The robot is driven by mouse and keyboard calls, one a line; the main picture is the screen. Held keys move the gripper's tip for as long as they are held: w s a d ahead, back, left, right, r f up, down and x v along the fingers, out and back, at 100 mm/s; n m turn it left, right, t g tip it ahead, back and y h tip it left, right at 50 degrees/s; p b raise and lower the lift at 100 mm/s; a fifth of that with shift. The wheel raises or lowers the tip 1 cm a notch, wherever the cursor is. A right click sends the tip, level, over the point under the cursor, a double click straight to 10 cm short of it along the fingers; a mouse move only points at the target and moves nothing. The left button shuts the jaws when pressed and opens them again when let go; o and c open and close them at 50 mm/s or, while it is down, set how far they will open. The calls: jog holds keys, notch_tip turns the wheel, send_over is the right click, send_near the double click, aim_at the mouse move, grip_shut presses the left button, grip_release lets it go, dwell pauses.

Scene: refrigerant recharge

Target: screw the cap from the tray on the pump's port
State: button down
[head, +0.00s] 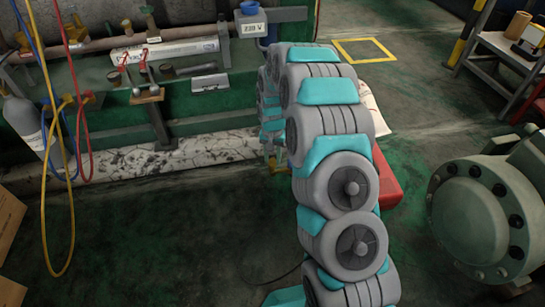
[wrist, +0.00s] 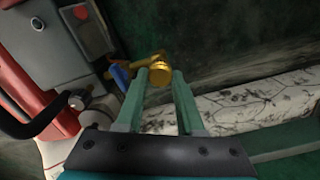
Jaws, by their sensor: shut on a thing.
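My gripper (wrist: 160,76) is shut on a round brass cap (wrist: 160,73) in the wrist view, one green finger on each side of it. The pump (wrist: 45,55), a red and pale grey body, stands at the left there. Its brass port fitting (wrist: 147,61), with a blue lever (wrist: 120,76), reaches right to the cap. The cap overlaps the fitting's end; I cannot tell whether it is threaded on. In the head view my arm hides most of the pump, leaving a red part (head: 387,183) visible. A small grey tray (head: 210,84) lies on the green bench.
A black hose (wrist: 40,125) curves beside the pump. Red, blue and yellow hoses (head: 72,170) hang at the left by a grey cylinder (head: 22,118). A large green flanged machine (head: 480,220) stands at the right. The floor in front is mostly clear.

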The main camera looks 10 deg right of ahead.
jog(key=m, duration=0.3)
jog(key=shift+m, duration=0.3)
jog(key=shift+d, duration=0.1)
jog(key=shift+m+p, duration=0.35)
jog(key=shift+m, duration=0.55)
jog(key=shift+f+m, duration=0.1)
jog(key=shift+m, duration=0.8)
jog(key=shift+m, duration=1)
jog(key=shift+c, duration=2.2)
grip_release()
